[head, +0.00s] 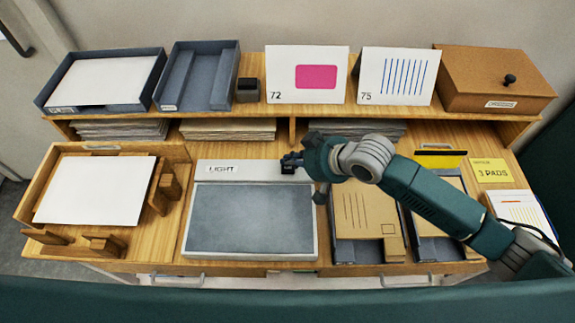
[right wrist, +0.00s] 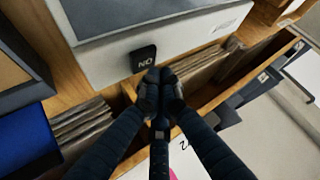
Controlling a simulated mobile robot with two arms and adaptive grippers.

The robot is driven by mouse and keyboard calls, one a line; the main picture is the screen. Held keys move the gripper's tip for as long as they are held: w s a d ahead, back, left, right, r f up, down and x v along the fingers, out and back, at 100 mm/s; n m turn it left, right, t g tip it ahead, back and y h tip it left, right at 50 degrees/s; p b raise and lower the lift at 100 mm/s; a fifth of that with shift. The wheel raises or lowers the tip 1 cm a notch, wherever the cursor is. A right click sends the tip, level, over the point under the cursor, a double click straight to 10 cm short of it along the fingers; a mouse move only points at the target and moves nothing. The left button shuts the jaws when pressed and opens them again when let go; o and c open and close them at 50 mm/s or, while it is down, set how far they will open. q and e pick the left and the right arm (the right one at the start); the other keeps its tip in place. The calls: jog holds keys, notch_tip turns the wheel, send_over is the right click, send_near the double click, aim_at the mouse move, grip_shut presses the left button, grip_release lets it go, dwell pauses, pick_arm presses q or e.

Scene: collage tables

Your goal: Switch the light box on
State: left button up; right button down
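The light box (head: 250,218) stands in the middle of the table, with a pale frame, a "LIGHT" label and a dark grey, unlit panel. In the right wrist view, the light box (right wrist: 150,28) shows upside down, with a black switch (right wrist: 143,58) marked "ON" on its pale edge. My right gripper (head: 290,163) is at the box's back right corner in the head view. In the right wrist view, its fingertips (right wrist: 160,76) are together and empty, just beside the switch; I cannot tell whether they touch it. My left gripper is out of view.
A wooden tray (head: 166,222) with white paper stands left of the box. Brown envelopes (head: 362,213) in a tray lie close on the right, under my right arm. A shelf (head: 290,109) behind holds grey trays, cards "72" and "75", and a brown box (head: 493,80).

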aim_at(290, 169)
jog(key=shift+f, duration=0.1)
dwell(0.6)
jog(key=shift+f, duration=0.35)
jog(key=shift+f, duration=0.25)
dwell(0.4)
jog(key=shift+r, duration=0.1)
jog(key=shift+r+p, duration=0.6)
jog(key=shift+p, duration=0.4)
notch_tip(290, 169, up, 6)
jog(key=p, duration=0.6)
